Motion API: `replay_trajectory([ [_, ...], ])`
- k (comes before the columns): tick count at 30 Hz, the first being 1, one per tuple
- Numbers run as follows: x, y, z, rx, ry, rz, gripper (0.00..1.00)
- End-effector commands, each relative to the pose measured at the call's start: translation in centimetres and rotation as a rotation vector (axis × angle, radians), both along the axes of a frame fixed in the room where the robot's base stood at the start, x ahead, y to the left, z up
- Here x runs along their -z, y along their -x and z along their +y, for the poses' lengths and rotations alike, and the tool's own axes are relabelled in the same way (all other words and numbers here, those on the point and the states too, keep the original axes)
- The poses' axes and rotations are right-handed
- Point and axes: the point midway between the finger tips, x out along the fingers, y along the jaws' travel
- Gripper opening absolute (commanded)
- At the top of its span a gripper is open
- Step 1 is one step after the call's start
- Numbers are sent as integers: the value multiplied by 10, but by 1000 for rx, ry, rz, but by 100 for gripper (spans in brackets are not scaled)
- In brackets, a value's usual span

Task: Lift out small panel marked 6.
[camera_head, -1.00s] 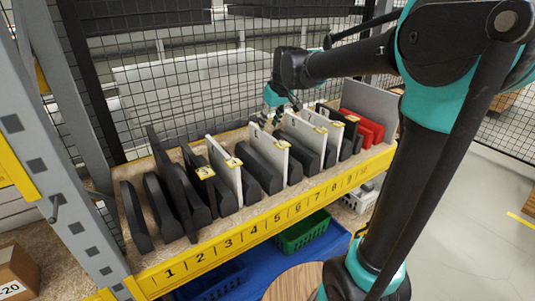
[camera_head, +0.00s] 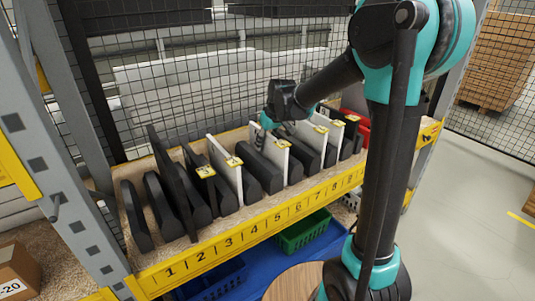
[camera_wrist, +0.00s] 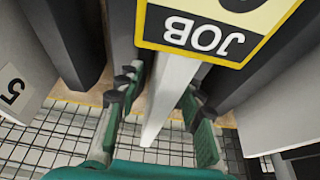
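In the head view, a white panel (camera_head: 266,150) with a yellow tag (camera_head: 282,143) stands upright among dark dividers in the yellow-edged rack (camera_head: 245,232). My gripper (camera_head: 268,122) is low over the back of this panel's top edge. In the wrist view, the white panel's edge (camera_wrist: 172,95) runs between the two green fingers of my gripper (camera_wrist: 163,110). The fingers are apart, one on each side, with gaps to the panel. The yellow tag (camera_wrist: 205,30) reads JOB, upside down; its number is cut off, so I cannot read it.
Dark dividers stand close on both sides of the panel. Other white panels (camera_head: 225,170) with yellow tags stand to the left and right. A wire mesh fence (camera_head: 200,75) rises behind the rack. A green basket (camera_head: 303,232) sits below.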

Motion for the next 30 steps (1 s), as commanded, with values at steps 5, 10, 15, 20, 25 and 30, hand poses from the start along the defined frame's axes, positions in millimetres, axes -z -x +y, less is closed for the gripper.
replay_trajectory([
  [5, 0, 0, 0, 0, 0, 0, 35],
  [10, 0, 0, 0, 0, 0, 0, 14],
  [15, 0, 0, 0, 0, 0, 0, 0],
  [20, 0, 0, 0, 0, 0, 0, 0],
  [25, -1, 0, 0, 0, 0, 0, 0],
  [30, -2, 0, 0, 0, 0, 0, 0],
])
